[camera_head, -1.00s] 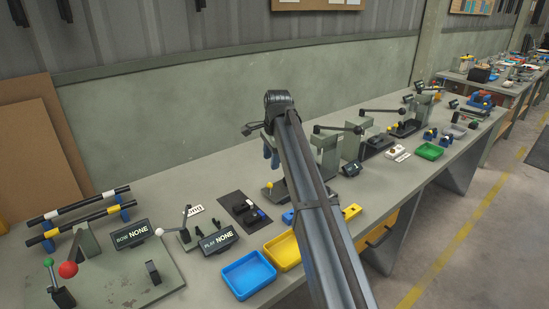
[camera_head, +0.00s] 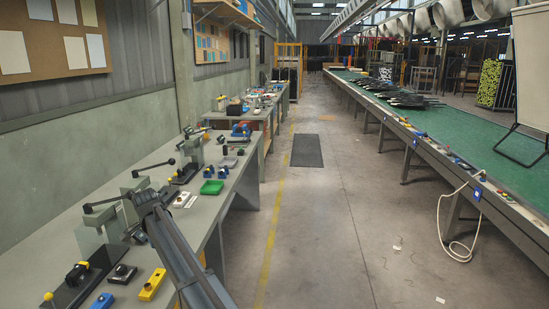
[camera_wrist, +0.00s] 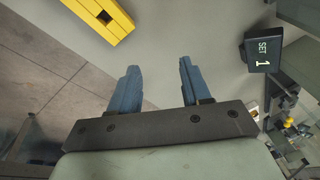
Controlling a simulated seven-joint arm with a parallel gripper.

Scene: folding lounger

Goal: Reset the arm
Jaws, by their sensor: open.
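My arm (camera_head: 180,245) reaches up from the bottom of the head view over the near workbench. Its far end lies in front of the grey lever fixtures. The fingers are not clear in the head view. In the wrist view my gripper (camera_wrist: 157,80) has two blue fingers spread apart with nothing between them. Below it is the bare grey bench top. A yellow block with a dark hole (camera_wrist: 100,14) lies beyond the left finger. A dark display reading "SET 1" (camera_wrist: 262,51) is to the right of the fingers.
The workbench (camera_head: 225,190) carries a green tray (camera_head: 212,187), a yellow block (camera_head: 152,285), a blue block (camera_head: 102,301) and several lever fixtures. A floor aisle (camera_head: 320,220) is clear to the right. A green conveyor (camera_head: 470,135) runs along its far side.

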